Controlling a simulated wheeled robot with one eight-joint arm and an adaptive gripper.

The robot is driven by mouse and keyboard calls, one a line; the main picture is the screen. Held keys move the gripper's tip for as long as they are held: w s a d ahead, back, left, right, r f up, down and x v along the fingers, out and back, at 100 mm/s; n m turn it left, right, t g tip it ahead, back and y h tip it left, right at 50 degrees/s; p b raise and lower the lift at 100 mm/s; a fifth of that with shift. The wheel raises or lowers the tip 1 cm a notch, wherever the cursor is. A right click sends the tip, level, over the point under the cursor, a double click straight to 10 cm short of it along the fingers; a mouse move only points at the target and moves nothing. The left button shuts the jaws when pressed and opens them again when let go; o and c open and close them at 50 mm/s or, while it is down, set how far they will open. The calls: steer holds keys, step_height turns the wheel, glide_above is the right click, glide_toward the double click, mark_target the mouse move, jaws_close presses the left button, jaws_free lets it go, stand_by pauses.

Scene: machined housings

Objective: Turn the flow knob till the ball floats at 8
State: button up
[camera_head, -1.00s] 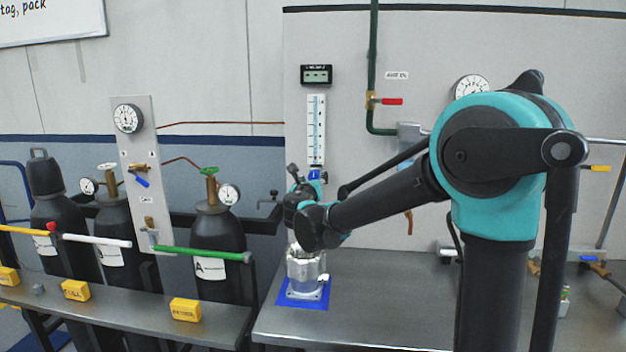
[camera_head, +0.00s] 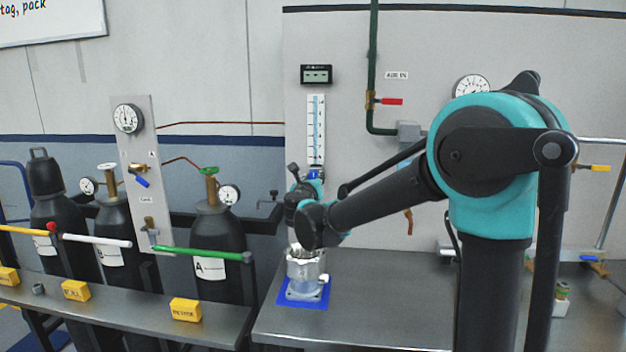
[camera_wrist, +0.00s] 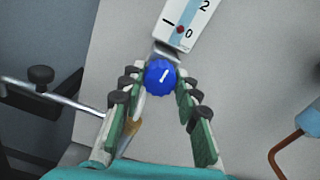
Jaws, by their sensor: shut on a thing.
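The blue flow knob (camera_wrist: 160,77), with a white pointer mark tilted up and to the right, sits between the fingertips of my gripper (camera_wrist: 160,80) in the wrist view. My gripper is shut on it. Just above the knob is the lower end of the white flowmeter scale (camera_wrist: 193,14), with marks 0 and 2. A small red ball (camera_wrist: 180,29) shows close to the 0 mark. In the head view the flowmeter (camera_head: 316,128) is upright on the wall panel, and a bit of the blue knob (camera_head: 315,174) shows below it. My arm hides most of the gripper there.
A machined housing (camera_head: 304,277) stands on a blue mat (camera_head: 318,301) on the bench below my wrist. A green pipe with a red-handled valve (camera_head: 388,101) is to the right of the flowmeter. Dark gas cylinders (camera_head: 217,240) stand at left. A copper pipe (camera_wrist: 279,150) is right of my gripper.

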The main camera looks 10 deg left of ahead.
steer(key=shift+m, duration=0.3)
steer(key=m, duration=0.4)
steer(key=shift+m, duration=0.4)
steer(key=m, duration=3.7)
steer(key=shift+f, duration=0.2)
steer(key=shift+m, duration=0.3)
steer(key=o, duration=1.2)
steer(key=shift+c, duration=0.2)
